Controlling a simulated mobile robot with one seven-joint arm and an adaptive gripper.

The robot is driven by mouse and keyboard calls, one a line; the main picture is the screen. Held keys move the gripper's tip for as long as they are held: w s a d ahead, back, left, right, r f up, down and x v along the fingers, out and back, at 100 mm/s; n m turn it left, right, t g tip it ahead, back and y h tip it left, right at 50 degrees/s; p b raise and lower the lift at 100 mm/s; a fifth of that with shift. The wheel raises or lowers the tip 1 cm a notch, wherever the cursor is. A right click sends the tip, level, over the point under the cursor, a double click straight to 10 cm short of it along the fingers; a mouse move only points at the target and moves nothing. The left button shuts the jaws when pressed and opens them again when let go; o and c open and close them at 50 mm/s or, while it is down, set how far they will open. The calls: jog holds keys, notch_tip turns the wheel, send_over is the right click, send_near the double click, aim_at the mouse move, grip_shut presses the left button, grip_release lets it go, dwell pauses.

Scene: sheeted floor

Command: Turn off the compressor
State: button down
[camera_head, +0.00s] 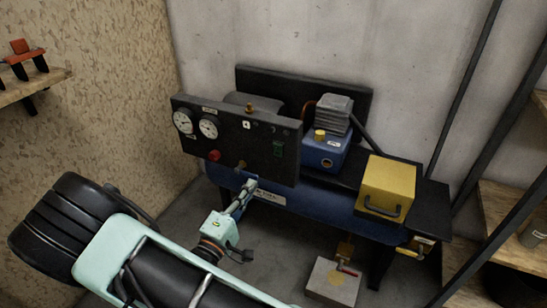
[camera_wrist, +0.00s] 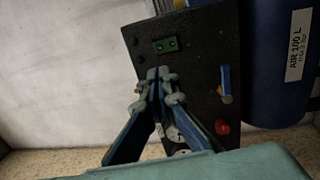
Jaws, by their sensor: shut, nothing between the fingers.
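The compressor has a blue tank (camera_head: 330,200) and a black control panel (camera_head: 235,140) with two round gauges at its upper left. A red knob (camera_head: 214,156) sits below the gauges. A green switch (camera_head: 278,149) is on the panel's right side. My gripper (camera_head: 250,184) is shut and empty, in front of the panel's lower edge in the head view. In the wrist view, my closed fingertips (camera_wrist: 160,76) appear just below the green switch (camera_wrist: 165,45), with a visible gap in the picture. A blue lever (camera_wrist: 225,84) and the red knob (camera_wrist: 222,127) lie to their right. The fingers cover part of the gauges.
A yellow box with a handle (camera_head: 387,187) stands on the bench's right. A grey block (camera_head: 333,282) with a red-handled valve lies on the floor below. Shelves stand at the right (camera_head: 510,215) and left (camera_head: 35,86). A dark wheel-like object (camera_head: 65,225) is at lower left.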

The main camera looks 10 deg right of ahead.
aim_at(276, 147)
jog(key=shift+w, duration=0.1)
jog(key=b+x, duration=0.2)
jog(key=x, duration=1.1)
jog(key=shift+w+d+b, duration=0.1)
jog(key=shift+d+b, duration=0.05)
jog(key=shift+b, duration=0.25)
jog(key=shift+w+d+r, duration=0.1)
jog(key=shift+w+d, duration=0.05)
jog(key=shift+w, duration=0.1)
jog(key=p, duration=0.1)
jog(key=r+p, duration=0.1)
jog(key=p, duration=0.1)
jog(key=shift+w+d+g, duration=0.25)
jog(key=shift+g, duration=0.05)
jog(key=shift+f+b, duration=0.35)
jog(key=shift+s, duration=0.1)
